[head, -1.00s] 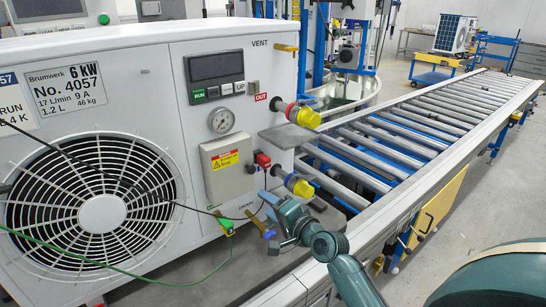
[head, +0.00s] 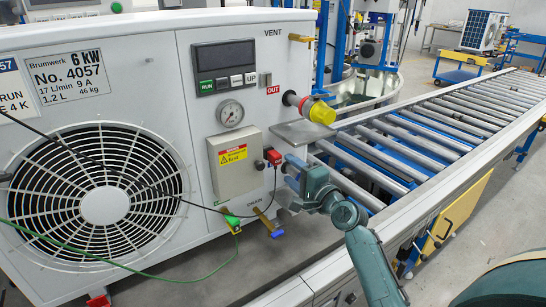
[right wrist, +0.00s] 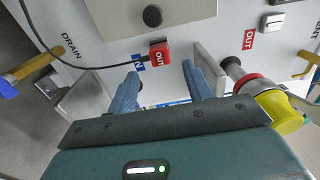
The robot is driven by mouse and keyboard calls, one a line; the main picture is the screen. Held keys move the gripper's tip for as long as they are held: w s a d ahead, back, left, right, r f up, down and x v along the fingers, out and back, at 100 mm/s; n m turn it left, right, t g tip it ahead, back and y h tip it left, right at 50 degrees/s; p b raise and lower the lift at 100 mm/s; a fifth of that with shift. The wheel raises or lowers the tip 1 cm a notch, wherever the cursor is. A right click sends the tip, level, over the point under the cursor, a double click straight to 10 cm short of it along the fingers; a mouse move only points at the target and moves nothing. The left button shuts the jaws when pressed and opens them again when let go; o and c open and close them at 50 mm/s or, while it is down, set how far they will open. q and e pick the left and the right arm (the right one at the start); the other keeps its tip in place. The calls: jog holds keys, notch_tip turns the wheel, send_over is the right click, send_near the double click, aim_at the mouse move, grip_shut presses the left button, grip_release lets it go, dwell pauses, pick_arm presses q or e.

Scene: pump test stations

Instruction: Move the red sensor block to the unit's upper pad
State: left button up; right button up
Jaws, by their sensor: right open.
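The red sensor block (head: 273,157) sits on the unit's front right edge, beside the grey box with the yellow warning label. My left gripper is not in view.
A yellow-capped pipe (head: 318,112) juts from the unit above my right gripper. A grey plate (head: 300,132) sticks out below it. Cables hang across the fan grille (head: 105,200). A roller conveyor (head: 400,150) runs away to the right.

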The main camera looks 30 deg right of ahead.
aim_at(279, 161)
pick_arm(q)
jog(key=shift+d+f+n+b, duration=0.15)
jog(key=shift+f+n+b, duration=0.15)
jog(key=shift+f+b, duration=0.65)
pick_arm(e)
jog(key=w, duration=0.5)
jog(key=w+a, duration=0.1)
jog(key=w, duration=0.2)
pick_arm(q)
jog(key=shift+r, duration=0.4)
pick_arm(e)
grip_shut()
dwell(0.5)
jog(key=shift+s, duration=0.1)
jog(key=shift+s+d+p, duration=0.1)
jog(key=shift+s+p, duration=0.5)
jog(key=shift+s, duration=0.25)
jog(key=shift+s+d+p, duration=0.15)
jog(key=shift+s+p, duration=0.2)
jog(key=shift+s, duration=0.55)
jog(key=shift+s+d+p, duration=0.1)
jog(key=shift+s+p, duration=0.25)
jog(key=shift+s, duration=0.55)
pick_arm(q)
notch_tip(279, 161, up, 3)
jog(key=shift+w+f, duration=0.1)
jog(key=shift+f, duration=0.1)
pick_arm(e)
jog(key=shift+s, duration=0.2)
